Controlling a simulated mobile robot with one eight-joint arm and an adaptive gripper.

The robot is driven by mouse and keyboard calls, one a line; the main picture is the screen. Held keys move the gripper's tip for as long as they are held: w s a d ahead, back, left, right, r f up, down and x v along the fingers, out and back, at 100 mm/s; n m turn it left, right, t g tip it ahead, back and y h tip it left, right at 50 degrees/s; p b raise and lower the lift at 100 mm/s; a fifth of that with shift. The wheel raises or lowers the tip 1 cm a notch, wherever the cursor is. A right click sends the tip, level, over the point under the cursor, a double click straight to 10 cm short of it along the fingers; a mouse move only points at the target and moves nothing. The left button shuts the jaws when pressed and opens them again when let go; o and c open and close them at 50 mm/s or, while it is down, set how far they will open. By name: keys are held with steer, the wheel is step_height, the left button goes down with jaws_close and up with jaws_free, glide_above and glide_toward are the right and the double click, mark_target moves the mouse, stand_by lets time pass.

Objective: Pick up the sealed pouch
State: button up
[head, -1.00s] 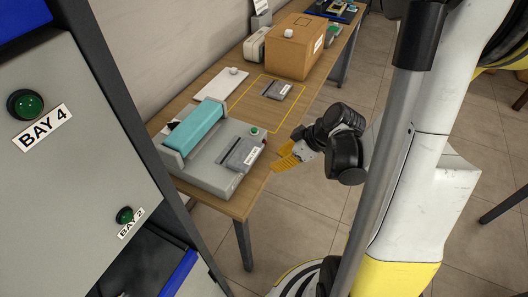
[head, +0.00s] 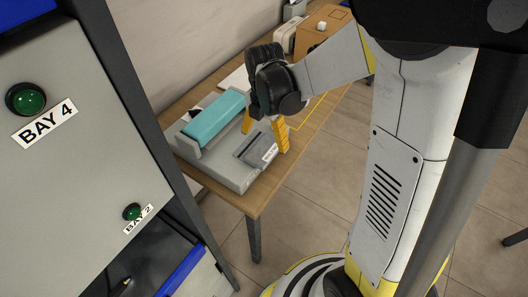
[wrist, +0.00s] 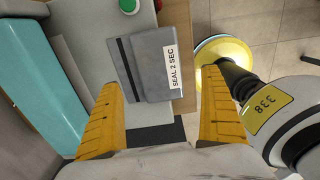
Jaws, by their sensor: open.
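A flat grey pouch (head: 254,147) with a dark band near one edge lies on the pale grey sealing machine (head: 207,168), beside its teal bar (head: 213,119). It also shows in the wrist view (wrist: 145,62). A white label (wrist: 174,67) reading "SEAL 2 SEC" sits along the pouch's edge; I cannot tell whether it is on the pouch or the machine. My gripper (head: 264,131) points down over the machine with its yellow fingers apart and nothing between them. In the wrist view the pouch appears beyond and between the fingertips (wrist: 160,86).
The wooden table (head: 262,194) has a cardboard box (head: 318,40) and a white device (head: 285,38) at the back. A yellow outline (head: 318,99) is partly hidden by my arm. A grey cabinet (head: 75,120) labelled BAY 4 and BAY 2 stands close at left.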

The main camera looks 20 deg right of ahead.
mark_target(265, 149)
step_height(265, 149, down, 5)
steer(key=b, duration=0.3)
steer(key=shift+w+f, duration=0.15)
steer(key=shift+f, duration=0.05)
steer(key=shift+d+r, duration=0.1)
steer(key=c, duration=1.4)
steer(key=shift+r, duration=0.1)
